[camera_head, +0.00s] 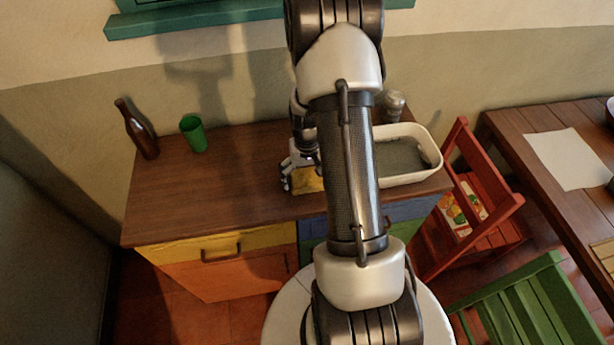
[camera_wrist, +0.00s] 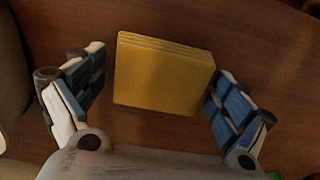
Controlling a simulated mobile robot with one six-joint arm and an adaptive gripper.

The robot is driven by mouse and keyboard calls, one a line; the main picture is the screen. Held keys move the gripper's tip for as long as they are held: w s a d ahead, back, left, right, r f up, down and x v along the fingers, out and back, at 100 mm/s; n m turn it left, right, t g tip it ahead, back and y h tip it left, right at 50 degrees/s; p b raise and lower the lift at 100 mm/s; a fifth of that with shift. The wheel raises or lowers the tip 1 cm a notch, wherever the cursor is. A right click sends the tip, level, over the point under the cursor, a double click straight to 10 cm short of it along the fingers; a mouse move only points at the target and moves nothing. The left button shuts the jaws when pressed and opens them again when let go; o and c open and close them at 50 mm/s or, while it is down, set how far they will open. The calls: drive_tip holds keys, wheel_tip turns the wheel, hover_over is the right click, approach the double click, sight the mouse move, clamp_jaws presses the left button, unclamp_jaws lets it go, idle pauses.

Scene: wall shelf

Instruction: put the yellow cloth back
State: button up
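The yellow cloth (camera_wrist: 163,75) is a folded square lying on the brown wooden cabinet top. It lies between the two open fingers of my gripper (camera_wrist: 155,90) in the wrist view, with a gap at the left finger and the right finger close to its edge. In the head view the cloth (camera_head: 308,181) shows only in part beside my gripper (camera_head: 290,182), as my arm hides the rest. My gripper is low over the cabinet top (camera_head: 215,195).
A white tub (camera_head: 436,160) with a grey inside stands right of the cloth, partly behind my arm. A jar (camera_head: 393,106) stands behind it. A brown bottle (camera_head: 138,132) and a green cup (camera_head: 194,134) stand at the left. The cabinet's front left is clear. A teal shelf (camera_head: 170,20) hangs above.

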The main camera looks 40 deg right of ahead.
sight(307, 177)
idle(0.4)
drive_tip(key=a+r+n+t+p, duration=0.1)
drive_tip(key=a+r+p, duration=0.15)
drive_tip(key=r, duration=0.85)
drive_tip(key=a+r+n+p, duration=0.1)
drive_tip(key=a+r, duration=0.3)
drive_tip(key=r, duration=0.7)
drive_tip(key=s+a+r+n+t, duration=0.1)
drive_tip(key=s+a+r, duration=0.3)
drive_tip(key=s+a, duration=0.1)
drive_tip(key=s+a+r+n+t, duration=0.1)
drive_tip(key=s+a+r+n, duration=0.1)
drive_tip(key=s+a+r, duration=0.3)
drive_tip(key=s+a+r+n+t, duration=0.1)
drive_tip(key=s+a+r, duration=0.3)
drive_tip(key=a, duration=0.3)
drive_tip(key=shift+s+r+t, duration=0.15)
drive_tip(key=shift+s+t, duration=0.15)
drive_tip(key=shift+s, duration=0.1)
drive_tip(key=shift+a+f+b, duration=0.1)
drive_tip(key=shift+f+b, duration=0.65)
drive_tip(key=shift+f, duration=0.1)
